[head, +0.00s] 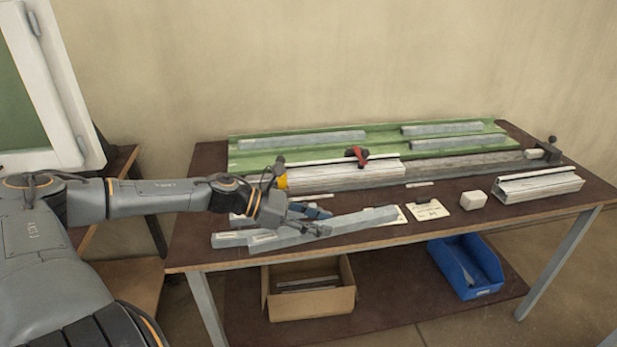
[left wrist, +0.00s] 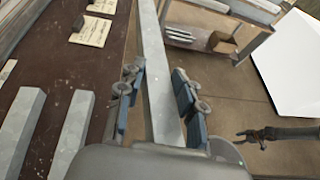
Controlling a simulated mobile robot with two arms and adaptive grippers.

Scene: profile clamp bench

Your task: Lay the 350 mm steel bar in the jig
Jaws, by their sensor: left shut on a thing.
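My left gripper (head: 308,220) is shut on a grey steel bar (head: 358,220), held roughly level above the front of the bench. In the left wrist view the bar (left wrist: 153,60) runs between the blue-padded fingers (left wrist: 158,100) and out past them. Other grey bars (head: 230,240) lie on the bench beside the gripper; two show in the left wrist view (left wrist: 72,130). The long jig (head: 455,167), with a red clamp (head: 357,155) and an end stop (head: 545,150), lies behind, apart from the held bar. My right gripper (left wrist: 250,137) shows small in the left wrist view, open and empty.
A green rack (head: 300,146) with several bars stands at the back. A white block (head: 474,199), a profile piece (head: 538,184) and paper cards (head: 430,210) lie at the right. A cardboard box (head: 310,302) and a blue bin (head: 462,270) sit on the lower shelf.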

